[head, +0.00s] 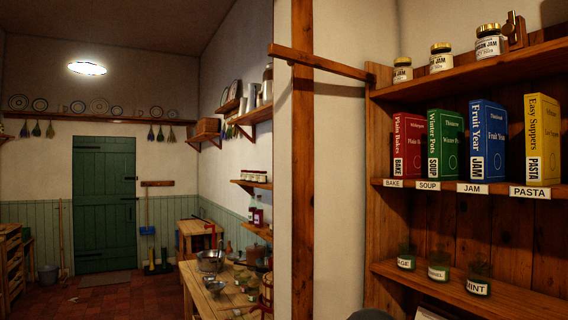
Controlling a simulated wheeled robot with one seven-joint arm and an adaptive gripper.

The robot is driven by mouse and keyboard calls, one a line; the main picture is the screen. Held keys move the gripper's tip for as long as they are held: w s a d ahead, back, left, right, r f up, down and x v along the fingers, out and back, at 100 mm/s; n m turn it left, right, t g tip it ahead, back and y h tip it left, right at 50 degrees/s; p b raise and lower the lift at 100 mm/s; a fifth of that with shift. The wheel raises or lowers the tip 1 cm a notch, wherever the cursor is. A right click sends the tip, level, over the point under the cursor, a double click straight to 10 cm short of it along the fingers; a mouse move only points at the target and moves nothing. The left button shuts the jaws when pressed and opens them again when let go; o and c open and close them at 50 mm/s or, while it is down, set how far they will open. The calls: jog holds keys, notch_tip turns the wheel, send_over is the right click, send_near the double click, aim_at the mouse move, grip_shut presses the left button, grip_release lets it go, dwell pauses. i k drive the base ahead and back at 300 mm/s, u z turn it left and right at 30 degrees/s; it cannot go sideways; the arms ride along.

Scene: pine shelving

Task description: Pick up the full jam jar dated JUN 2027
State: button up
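Three jam jars with pale lids and white labels reading JAM stand in a row on the top shelf of the pine unit at the right. They are the left jar (403,71), the middle jar (441,59) and the right jar (489,44). The smaller print is too small to read, so I cannot tell which is dated JUN 2027. I cannot tell how full each jar is. My gripper is not in view.
Below the top shelf (470,73) stand red, green (446,145), blue and yellow books above shelf labels. A wooden bar (320,63) juts left at top-shelf height. Floor shows by the green door (104,203).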

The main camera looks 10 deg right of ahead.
aim_at(403, 71)
jog(key=u, duration=0.45)
jog(key=k, duration=0.65)
jog(key=u, duration=1)
jog(key=k, duration=0.6)
jog(key=u, duration=0.45)
jog(key=i, duration=1.8)
jog(key=z, duration=0.6)
jog(key=i, duration=1.6)
jog(key=z, duration=1.9)
jog(key=i, duration=0.8)
jog(key=z, duration=1.45)
jog(key=i, duration=1.05)
jog(key=z, duration=0.3)
